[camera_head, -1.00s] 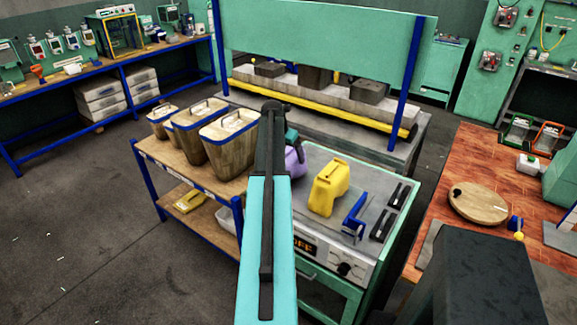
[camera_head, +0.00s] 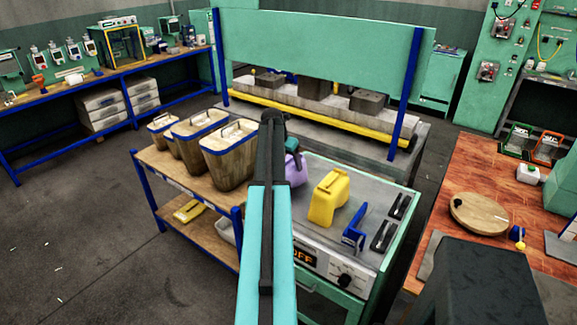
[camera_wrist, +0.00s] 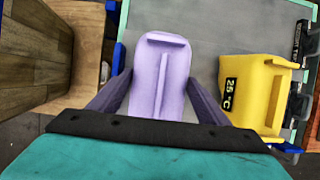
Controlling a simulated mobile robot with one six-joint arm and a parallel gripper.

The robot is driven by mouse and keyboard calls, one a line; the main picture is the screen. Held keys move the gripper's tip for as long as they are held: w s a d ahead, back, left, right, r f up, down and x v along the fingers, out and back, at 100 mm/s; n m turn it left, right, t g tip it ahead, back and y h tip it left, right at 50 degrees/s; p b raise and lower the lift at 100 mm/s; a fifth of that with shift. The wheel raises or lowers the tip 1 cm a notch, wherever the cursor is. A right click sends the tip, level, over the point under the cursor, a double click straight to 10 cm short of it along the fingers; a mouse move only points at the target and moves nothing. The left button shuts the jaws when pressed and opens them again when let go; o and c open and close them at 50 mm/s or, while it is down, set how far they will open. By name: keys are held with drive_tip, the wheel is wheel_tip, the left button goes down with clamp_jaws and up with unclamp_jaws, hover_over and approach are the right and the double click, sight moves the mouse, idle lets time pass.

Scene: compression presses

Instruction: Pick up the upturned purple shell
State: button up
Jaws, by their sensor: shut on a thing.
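The purple shell (camera_wrist: 161,75) is in the middle of the wrist view, with a raised T-shaped rib on the face turned to the camera. In the head view the purple shell (camera_head: 297,169) shows only in part, beside the yellow thing, with my arm hiding the rest. My gripper (camera_wrist: 160,88) is shut on the shell, with one dark finger on each side of it. In the head view the fingers are mostly hidden behind my arm. I cannot tell whether the shell still touches the grey bench top.
A yellow container (camera_wrist: 256,95) marked 25 °C stands close to the right of the shell on the grey bench top (camera_head: 335,240). Blue and black tools lie farther right. Wooden bins (camera_head: 228,155) stand on a shelf to the left. A large press (camera_head: 320,60) is behind.

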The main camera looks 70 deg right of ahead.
drive_tip(key=shift+r+b, duration=1.3)
drive_tip(key=shift+r, duration=3.5)
drive_tip(key=shift+w, duration=0.1)
